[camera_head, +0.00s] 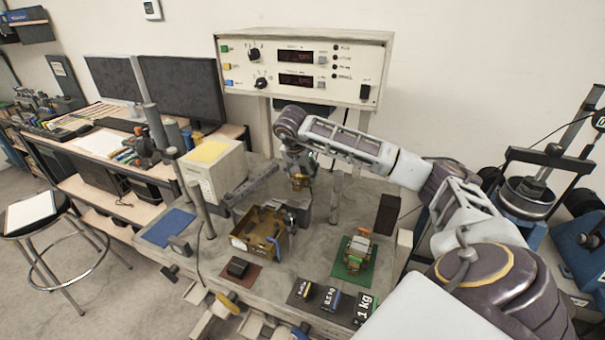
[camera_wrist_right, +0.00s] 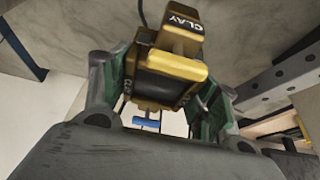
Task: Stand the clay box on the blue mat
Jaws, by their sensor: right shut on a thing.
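My left gripper is not in view.
Grey posts (camera_head: 200,208) and a cream box (camera_head: 213,172) stand near the mat. A green mat (camera_head: 352,262) bears a small object; labelled weights (camera_head: 331,299) stand in front.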

